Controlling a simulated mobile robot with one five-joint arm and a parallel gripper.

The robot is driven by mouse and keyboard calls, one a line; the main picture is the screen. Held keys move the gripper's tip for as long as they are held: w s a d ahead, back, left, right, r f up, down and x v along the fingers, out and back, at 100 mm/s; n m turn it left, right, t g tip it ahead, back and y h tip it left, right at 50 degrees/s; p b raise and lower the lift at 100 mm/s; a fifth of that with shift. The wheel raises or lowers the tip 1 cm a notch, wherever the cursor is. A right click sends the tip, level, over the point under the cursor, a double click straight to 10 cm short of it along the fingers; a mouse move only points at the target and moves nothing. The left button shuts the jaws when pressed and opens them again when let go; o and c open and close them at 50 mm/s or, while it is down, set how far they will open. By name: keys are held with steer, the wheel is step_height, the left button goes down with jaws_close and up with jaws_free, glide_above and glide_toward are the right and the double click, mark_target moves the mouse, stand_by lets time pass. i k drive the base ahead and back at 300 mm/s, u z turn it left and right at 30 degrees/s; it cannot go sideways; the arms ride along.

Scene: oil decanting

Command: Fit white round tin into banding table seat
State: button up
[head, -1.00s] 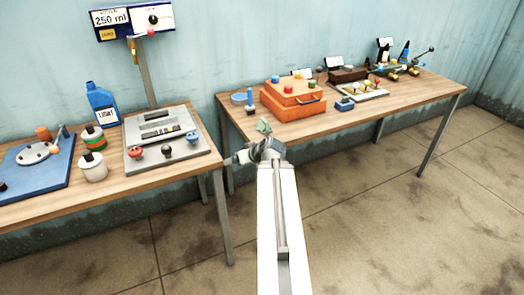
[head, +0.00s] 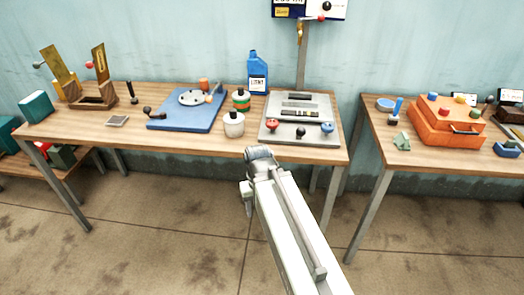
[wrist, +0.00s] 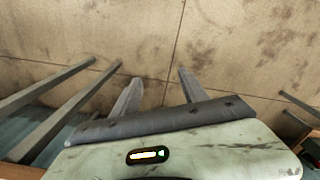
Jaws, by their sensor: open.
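The white round tin (head: 234,124) with a dark top stands upright near the front edge of the left table in the head view. The banding table is a blue base with a pale round plate (head: 193,98), behind and left of the tin. Its seat is too small to make out. My gripper (head: 257,168) is in front of the table edge, below and right of the tin, and apart from it. In the wrist view my gripper (wrist: 160,78) has its two fingers spread with only floor between them. The tin is not in the wrist view.
A striped green, white and red tin (head: 240,99) stands just behind the white tin. A grey panel with knobs (head: 299,118) is to its right, and a blue bottle (head: 258,73) behind. A second table with an orange case (head: 447,121) is further right.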

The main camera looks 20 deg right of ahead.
mark_target(191, 97)
steer(key=u, duration=3.1)
steer(key=k, duration=1.1)
steer(key=z, duration=1.5)
steer(key=i, duration=1.7)
steer(key=u, duration=0.05)
